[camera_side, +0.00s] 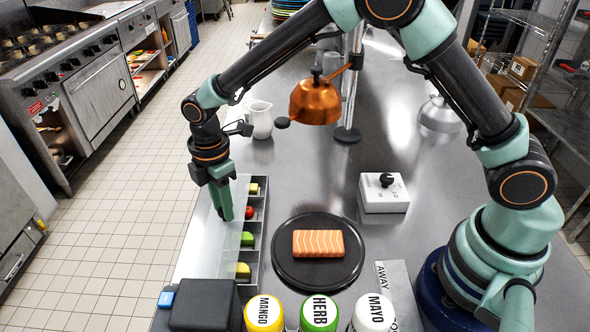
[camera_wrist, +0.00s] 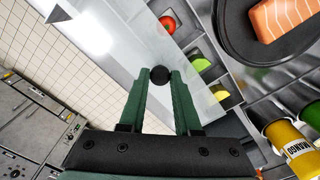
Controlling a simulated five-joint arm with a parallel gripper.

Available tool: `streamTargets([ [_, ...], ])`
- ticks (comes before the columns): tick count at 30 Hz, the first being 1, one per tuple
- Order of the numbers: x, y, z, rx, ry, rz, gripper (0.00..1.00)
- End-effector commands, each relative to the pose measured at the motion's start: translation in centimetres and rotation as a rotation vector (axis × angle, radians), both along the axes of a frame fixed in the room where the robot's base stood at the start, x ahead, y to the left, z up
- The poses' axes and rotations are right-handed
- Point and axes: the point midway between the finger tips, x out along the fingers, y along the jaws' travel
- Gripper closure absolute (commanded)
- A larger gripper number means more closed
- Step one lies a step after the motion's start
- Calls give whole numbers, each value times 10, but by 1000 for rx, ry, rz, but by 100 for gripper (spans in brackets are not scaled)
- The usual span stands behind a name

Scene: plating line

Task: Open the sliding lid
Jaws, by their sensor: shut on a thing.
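The sliding lid (camera_side: 198,248) is a clear, whitish panel, which also shows in the wrist view (camera_wrist: 120,55). It lies to the left of a row of compartments in a grey tray (camera_side: 264,205). The compartments show yellow, red and green pieces, and the red (camera_wrist: 168,23) and green (camera_wrist: 201,62) ones show in the wrist view. My gripper (camera_side: 226,216) points down at the lid. In the wrist view its green fingers (camera_wrist: 160,79) are shut on the lid's round black knob (camera_wrist: 160,73). The knob is hidden in the side view.
A black plate (camera_side: 283,268) with a salmon piece (camera_side: 318,243) is right of the tray. Mango (camera_side: 264,312), herb (camera_side: 319,312) and mayo (camera_side: 373,312) bottles and a dark box (camera_side: 203,303) stand in front.

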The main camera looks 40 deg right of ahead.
Motion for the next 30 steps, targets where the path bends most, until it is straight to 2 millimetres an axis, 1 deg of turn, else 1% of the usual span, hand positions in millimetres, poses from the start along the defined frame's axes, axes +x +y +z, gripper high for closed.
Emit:
streamTargets([
  [1, 7, 7, 1, 3, -6, 2, 100],
  [3, 13, 12, 1, 3, -6, 1, 100],
  [7, 20, 20, 1, 3, -6, 0, 100],
  [19, 23, 23, 2, 3, -6, -1, 100],
  [20, 23, 23, 2, 3, -6, -1, 64],
  [21, 23, 23, 2, 3, -6, 0, 49],
  [22, 23, 23, 2, 3, -5, 0, 38],
  [30, 22, 22, 1, 1, -3, 0, 38],
])
